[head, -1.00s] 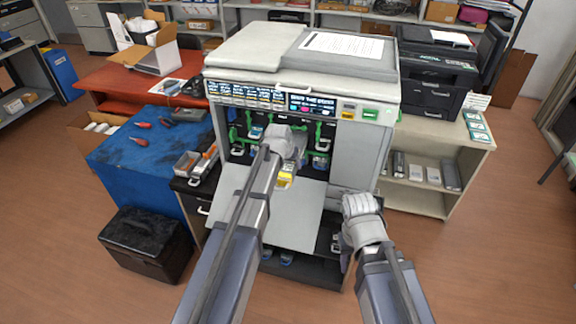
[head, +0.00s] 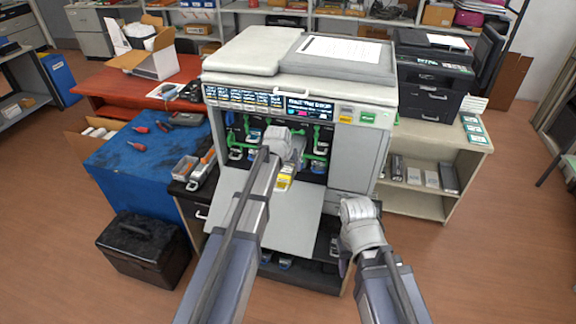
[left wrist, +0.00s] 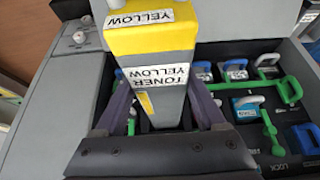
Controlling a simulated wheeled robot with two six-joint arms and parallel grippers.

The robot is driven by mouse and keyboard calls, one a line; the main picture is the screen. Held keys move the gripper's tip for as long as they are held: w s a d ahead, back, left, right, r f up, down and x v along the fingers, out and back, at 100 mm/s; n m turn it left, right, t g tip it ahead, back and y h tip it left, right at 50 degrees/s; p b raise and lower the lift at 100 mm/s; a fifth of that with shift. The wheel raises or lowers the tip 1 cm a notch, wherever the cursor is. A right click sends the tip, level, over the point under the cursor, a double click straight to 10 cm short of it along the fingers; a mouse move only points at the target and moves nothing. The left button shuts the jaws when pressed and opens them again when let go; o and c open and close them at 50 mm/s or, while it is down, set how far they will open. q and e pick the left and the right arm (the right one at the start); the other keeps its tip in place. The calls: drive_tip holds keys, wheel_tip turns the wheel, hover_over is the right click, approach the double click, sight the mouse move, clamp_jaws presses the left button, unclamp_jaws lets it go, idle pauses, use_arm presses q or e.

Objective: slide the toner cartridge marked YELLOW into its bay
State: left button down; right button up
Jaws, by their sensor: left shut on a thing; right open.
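The yellow toner cartridge (head: 284,183) is in front of the printer's open toner compartment. In the left wrist view the cartridge (left wrist: 150,42) is a grey and yellow block with white TONER YELLOW labels. My left gripper (head: 286,158) is shut on it; in the left wrist view the gripper's fingers (left wrist: 163,108) lie along both sides of it. The far end of the cartridge and its bay are hidden, so I cannot tell how far in it is. My right gripper (head: 356,208) is open and empty, low in front of the printer's right side.
Green levers (head: 316,140) and other cartridges fill the compartment beside the yellow one. The printer's front door (head: 300,215) is folded down below. A blue cabinet (head: 150,165) with tools stands left, a black case (head: 143,248) on the floor.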

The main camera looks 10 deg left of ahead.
sight(284, 171)
use_arm(q)
unclamp_jaws()
drive_tip(key=shift+s, duration=0.1)
drive_tip(key=shift+s, duration=2)
drive_tip(key=shift+r, duration=0.1)
drive_tip(key=p+v, duration=0.7)
drive_tip(key=shift+s+r, duration=0.25)
drive_tip(key=shift+r, duration=0.1)
drive_tip(key=shift+a, duration=0.1)
drive_tip(key=shift+c, duration=0.2)
